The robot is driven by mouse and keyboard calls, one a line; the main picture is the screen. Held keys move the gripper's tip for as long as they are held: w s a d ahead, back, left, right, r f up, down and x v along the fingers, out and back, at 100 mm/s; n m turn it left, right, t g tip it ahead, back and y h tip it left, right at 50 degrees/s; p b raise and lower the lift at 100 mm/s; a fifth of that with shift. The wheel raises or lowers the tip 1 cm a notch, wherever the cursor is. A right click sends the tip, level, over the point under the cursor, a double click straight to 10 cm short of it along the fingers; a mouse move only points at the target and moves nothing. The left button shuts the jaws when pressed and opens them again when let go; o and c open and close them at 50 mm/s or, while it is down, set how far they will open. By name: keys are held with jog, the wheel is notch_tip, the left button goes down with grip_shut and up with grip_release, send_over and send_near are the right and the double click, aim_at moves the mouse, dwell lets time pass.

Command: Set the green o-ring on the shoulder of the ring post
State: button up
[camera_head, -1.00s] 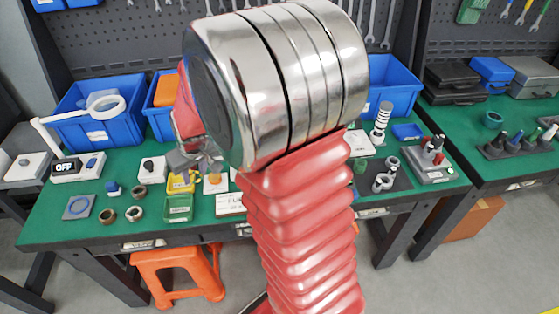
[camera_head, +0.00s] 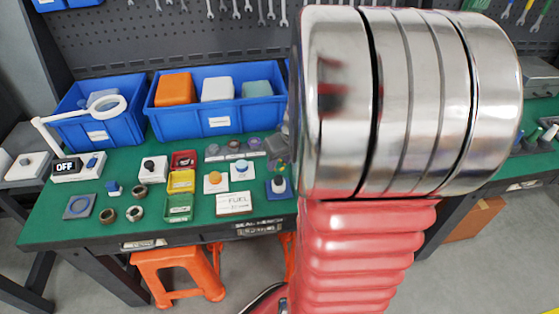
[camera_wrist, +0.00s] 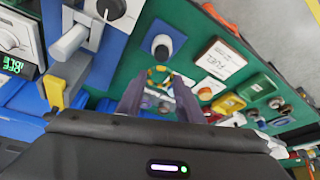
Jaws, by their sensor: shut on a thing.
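My gripper (camera_wrist: 160,92) points away from the wrist camera, its two dark fingers close together at the tips. Small green and yellow parts (camera_wrist: 158,73) show at the fingertips; the green one seems to be the o-ring, though it is too small to make out clearly. In the head view my gripper (camera_head: 277,152) is partly hidden behind my arm, above the bench's green top. Just below it stands a short post on a blue square base, apparently the ring post (camera_head: 279,187). It also shows in the wrist view (camera_wrist: 162,46), beyond the fingertips. Its shoulder is not clear.
A white FUEL sign (camera_head: 234,203) lies left of the post. Red, yellow and green trays (camera_head: 179,207) and small knobbed plates (camera_head: 215,182) stand farther left. Blue bins (camera_head: 218,121) line the back. My arm hides the bench's right part.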

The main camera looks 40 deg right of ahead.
aim_at(279, 178)
jog(key=shift+f, duration=0.1)
dwell(0.3)
jog(key=shift+f, duration=2.05)
jog(key=shift+s, duration=0.15)
jog(key=shift+f, duration=0.85)
dwell(1.2)
jog(key=o, duration=0.9)
jog(key=shift+c, duration=0.2)
